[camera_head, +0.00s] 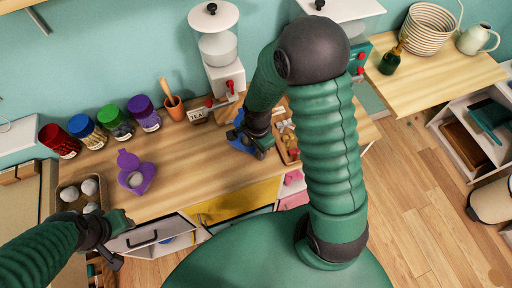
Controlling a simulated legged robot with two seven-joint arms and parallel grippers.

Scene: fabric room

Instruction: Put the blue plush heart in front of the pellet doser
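A white machine with a clear hopper (218,48) and red taps at its base stands at the back of the wooden counter; it looks like the pellet doser. A blue object (235,137), which looks like the blue plush heart, lies on the counter in front of it and a little to the right. My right gripper (262,150) is low over the counter at the blue object and hides part of it; whether its fingers hold it cannot be told.
Several colored-lid jars (115,122) line the back left. A purple object (136,173) and a tray of pale balls (70,194) are on the left counter. An orange pot (175,108) and a small sign (197,116) stand left of the machine. A wooden tray (291,151) is right of my gripper.

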